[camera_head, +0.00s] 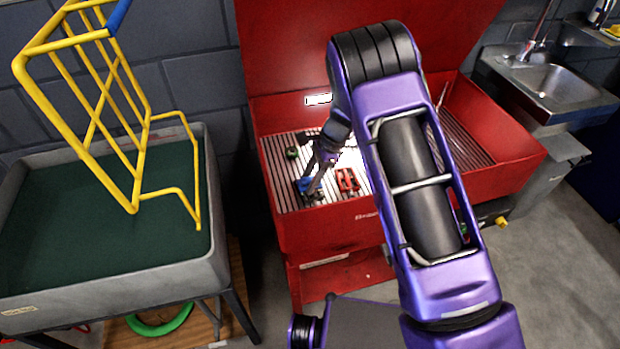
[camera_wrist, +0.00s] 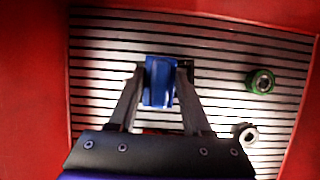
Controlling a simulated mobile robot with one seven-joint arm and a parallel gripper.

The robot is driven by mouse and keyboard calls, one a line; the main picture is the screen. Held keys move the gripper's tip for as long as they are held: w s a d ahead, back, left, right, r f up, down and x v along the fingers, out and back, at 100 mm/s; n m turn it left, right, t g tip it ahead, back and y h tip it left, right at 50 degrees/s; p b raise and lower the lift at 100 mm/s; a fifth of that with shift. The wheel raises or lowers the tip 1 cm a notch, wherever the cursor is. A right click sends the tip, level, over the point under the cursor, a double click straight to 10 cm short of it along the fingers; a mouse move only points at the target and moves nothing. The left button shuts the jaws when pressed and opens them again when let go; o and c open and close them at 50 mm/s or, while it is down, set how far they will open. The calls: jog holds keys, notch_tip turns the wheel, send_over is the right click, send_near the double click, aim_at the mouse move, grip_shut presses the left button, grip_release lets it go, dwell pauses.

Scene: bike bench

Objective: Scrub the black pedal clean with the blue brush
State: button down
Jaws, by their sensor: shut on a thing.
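My gripper (camera_wrist: 160,85) is shut on the blue brush (camera_wrist: 158,72), one finger on each side of it. The brush also shows in the head view (camera_head: 304,184), low over the slatted floor of the red basin. A dark piece, which looks like part of the black pedal (camera_wrist: 188,66), shows right beside the brush in the wrist view. Most of it is hidden by the brush and a finger. I cannot tell whether the bristles touch it. A red pedal (camera_head: 347,181) lies just right of the brush in the head view.
The red basin (camera_head: 330,232) has raised walls and an upright lid. A green ring-shaped part (camera_wrist: 262,80) and a pale round part (camera_wrist: 245,133) lie on its slats. A grey tub (camera_head: 120,283) with a yellow rack (camera_head: 88,160) stands left; a sink (camera_head: 552,84) stands right.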

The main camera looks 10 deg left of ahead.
jog(key=shift+f, duration=0.45)
jog(key=shift+w+a+b, duration=0.1)
jog(key=shift+w+b, duration=0.05)
jog(key=shift+b, duration=0.15)
jog(key=shift+w+a, duration=0.35)
jog(key=shift+w, duration=0.45)
jog(key=shift+s, duration=0.1)
jog(key=shift+s+d, duration=0.3)
jog(key=shift+s, duration=0.3)
jog(key=shift+s+d, duration=0.3)
jog(key=shift+s, duration=0.3)
jog(key=shift+s+d, duration=0.3)
jog(key=shift+s, duration=0.3)
jog(key=shift+w+a, duration=0.3)
jog(key=shift+w, duration=0.3)
jog(key=shift+w+a, duration=0.3)
jog(key=shift+w, duration=0.35)
jog(key=shift+w+a, duration=0.3)
jog(key=shift+w, duration=0.3)
